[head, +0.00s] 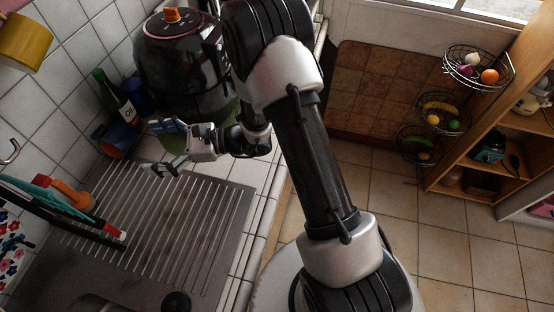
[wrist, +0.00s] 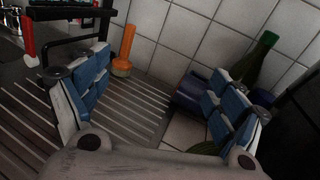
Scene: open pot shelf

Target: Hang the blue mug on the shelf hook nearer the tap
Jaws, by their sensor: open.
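A blue mug-like object (head: 113,141) lies by the tiled wall, beside the green bottle; it also shows in the wrist view (wrist: 190,93), partly behind my right finger. A second dark blue object (head: 138,97) is behind the bottle; I cannot tell for certain which is the mug. My gripper (head: 166,148) is open and empty over the drainboard's far end, right of the lying blue object. In the wrist view its fingers (wrist: 155,92) are spread apart. A metal hook (head: 11,152) shows at the left edge. The tap is not clearly visible.
A green bottle (head: 114,97) and a black round appliance (head: 184,60) stand at the back. An orange-topped item (head: 74,196) and a black-and-teal rack-like object (head: 50,206) are at left. The ribbed drainboard (head: 165,225) is mostly clear. A yellow mug (head: 25,42) is at upper left.

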